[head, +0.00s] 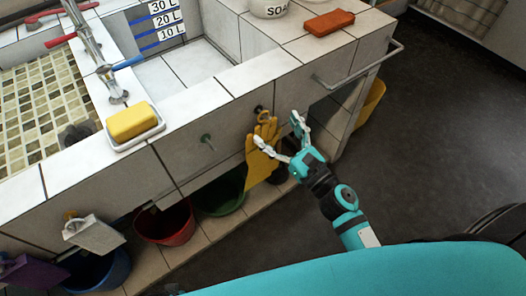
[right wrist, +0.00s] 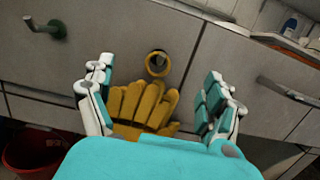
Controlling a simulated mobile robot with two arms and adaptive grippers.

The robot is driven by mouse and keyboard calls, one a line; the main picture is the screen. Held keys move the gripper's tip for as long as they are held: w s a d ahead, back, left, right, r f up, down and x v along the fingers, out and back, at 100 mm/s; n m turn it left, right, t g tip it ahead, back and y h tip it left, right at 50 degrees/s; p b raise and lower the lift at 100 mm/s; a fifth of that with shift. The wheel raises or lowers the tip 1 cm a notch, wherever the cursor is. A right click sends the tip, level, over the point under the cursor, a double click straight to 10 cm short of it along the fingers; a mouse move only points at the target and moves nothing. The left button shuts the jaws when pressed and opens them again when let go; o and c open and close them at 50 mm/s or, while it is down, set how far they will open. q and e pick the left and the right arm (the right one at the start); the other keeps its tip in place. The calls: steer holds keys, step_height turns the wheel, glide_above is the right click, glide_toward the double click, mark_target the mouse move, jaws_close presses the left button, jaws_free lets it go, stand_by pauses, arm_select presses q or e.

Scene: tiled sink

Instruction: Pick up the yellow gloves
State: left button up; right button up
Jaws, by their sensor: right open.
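The yellow gloves (head: 261,158) hang by a ring from a dark hook on the tiled front of the sink unit, fingers upward. My right gripper (head: 276,128) is open in front of them. In the right wrist view the gloves (right wrist: 143,104) show between the spread fingers of my right gripper (right wrist: 160,92). The ring (right wrist: 158,64) is above the glove fingers. The lower part of the gloves is hidden there by my gripper's body. I cannot tell whether the fingers touch the gloves. My left gripper is not in view.
A green hook (head: 207,141) sticks out left of the gloves. A towel rail (head: 362,66) juts out at the right. Red (head: 165,222) and green (head: 222,196) buckets stand below. A yellow sponge (head: 132,121) lies in a dish on the ledge. The dark floor at the right is open.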

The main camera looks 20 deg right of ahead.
mark_target(265, 117)
steer(key=p+x, duration=0.1)
steer(key=x, duration=0.4)
steer(key=shift+s+a, duration=0.1)
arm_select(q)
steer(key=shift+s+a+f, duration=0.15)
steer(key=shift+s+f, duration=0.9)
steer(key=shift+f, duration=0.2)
arm_select(e)
jaws_close()
